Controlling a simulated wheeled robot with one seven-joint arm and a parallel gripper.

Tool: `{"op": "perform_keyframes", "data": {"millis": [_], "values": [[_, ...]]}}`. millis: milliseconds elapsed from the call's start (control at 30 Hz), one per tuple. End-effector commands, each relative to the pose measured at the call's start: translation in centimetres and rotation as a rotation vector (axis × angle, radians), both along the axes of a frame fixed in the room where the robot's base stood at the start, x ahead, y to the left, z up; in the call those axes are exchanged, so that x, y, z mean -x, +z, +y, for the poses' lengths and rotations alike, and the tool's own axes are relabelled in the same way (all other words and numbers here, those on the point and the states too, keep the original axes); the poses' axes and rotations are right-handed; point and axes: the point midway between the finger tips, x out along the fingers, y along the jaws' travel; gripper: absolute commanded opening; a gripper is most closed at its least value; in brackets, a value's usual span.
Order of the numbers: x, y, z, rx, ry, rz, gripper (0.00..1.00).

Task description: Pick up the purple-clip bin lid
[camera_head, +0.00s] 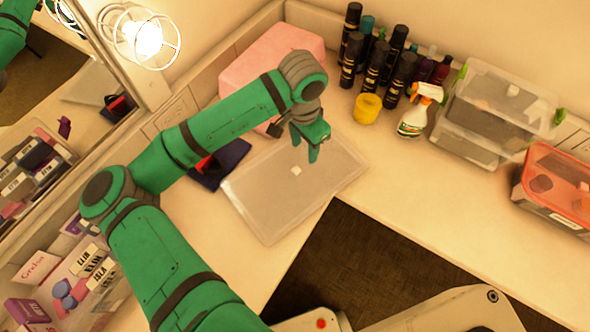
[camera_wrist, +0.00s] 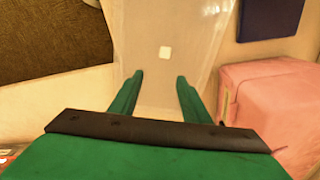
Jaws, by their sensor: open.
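A flat translucent lid (camera_head: 262,205) with a small white label lies on the counter corner, its near edge close to the counter's inner edge. I cannot make out purple clips on it. In the wrist view the lid (camera_wrist: 185,30) lies ahead of and between the fingers, label uncovered. My gripper (camera_head: 304,152) is over the lid's far part, pointing down, with its fingers apart and nothing between them. The two fingers also show in the wrist view (camera_wrist: 160,78). The gap between fingertips and lid is hard to judge.
A dark purple case (camera_head: 232,157) with something red lies left of the lid. A pink box (camera_head: 268,62) stands behind. Dark bottles (camera_head: 375,62), a yellow jar (camera_head: 367,108) and a spray bottle (camera_head: 413,118) stand right. Green-clip bins (camera_head: 470,142) and a red-lidded bin (camera_head: 560,215) are farther right.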

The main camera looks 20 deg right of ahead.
Motion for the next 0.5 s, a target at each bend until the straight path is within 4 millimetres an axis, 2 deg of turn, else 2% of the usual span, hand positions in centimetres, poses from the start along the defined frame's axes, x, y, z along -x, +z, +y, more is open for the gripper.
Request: {"op": "perform_keyframes", "data": {"millis": [33, 167, 500], "values": [[-0.1, 0.1, 0.9, -0.031, 0.002, 0.0, 0.43], [-0.1, -0.4, 1.7, -0.066, 0.002, 0.005, 0.43], [0.0, -4.9, 1.1, -0.067, -0.009, 0.006, 0.43]]}}
